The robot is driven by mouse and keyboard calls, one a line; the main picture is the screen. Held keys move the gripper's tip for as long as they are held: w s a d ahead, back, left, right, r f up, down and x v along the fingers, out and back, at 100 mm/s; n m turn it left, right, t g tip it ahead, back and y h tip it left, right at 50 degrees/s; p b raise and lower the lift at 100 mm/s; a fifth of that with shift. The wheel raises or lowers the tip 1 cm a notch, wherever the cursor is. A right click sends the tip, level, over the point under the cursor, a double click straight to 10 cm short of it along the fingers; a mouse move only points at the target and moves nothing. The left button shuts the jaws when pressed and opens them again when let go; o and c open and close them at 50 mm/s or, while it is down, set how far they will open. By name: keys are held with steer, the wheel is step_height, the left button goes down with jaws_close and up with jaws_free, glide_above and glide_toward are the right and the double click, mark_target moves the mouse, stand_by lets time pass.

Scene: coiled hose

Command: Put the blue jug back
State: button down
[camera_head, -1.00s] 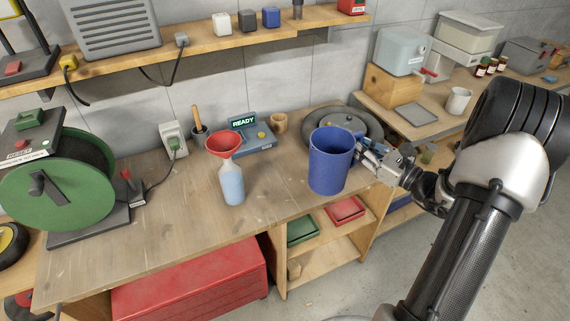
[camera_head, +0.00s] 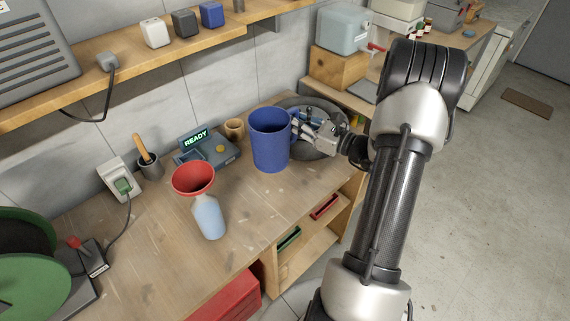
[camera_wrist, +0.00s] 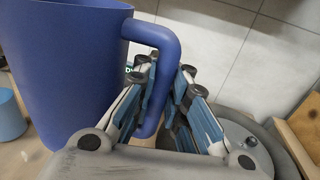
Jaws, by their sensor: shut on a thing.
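The blue jug (camera_head: 270,145) is upright over the wooden bench (camera_head: 160,270), with its handle toward the right. My gripper (camera_head: 308,128) reaches in from the right and is shut on the handle. In the wrist view the jug's body (camera_wrist: 75,70) fills the left side, and my fingers (camera_wrist: 165,85) stand on both sides of its handle (camera_wrist: 160,38). I cannot tell whether the jug's base touches the bench. The inside of the jug is mostly hidden.
A bottle of pale blue liquid (camera_head: 208,218) with a red funnel (camera_head: 194,178) stands in front left of the jug. A READY device (camera_head: 208,148) and a wooden cup (camera_head: 235,128) are left of it. Bare bench lies in front.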

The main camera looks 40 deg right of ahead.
step_height(320, 180, down, 14)
steer(key=b, duration=0.3)
steer(key=shift+w+f+b, duration=0.1)
steer(key=shift+b, duration=0.2)
steer(key=shift+f, duration=0.15)
steer(key=c, duration=2.1)
jaws_free()
steer(key=shift+f, duration=0.1)
steer(key=o, duration=0.5)
steer(key=shift+r, duration=0.2)
steer(key=p+v, duration=0.2)
steer(key=v, duration=1)
steer(key=shift+a, duration=0.1)
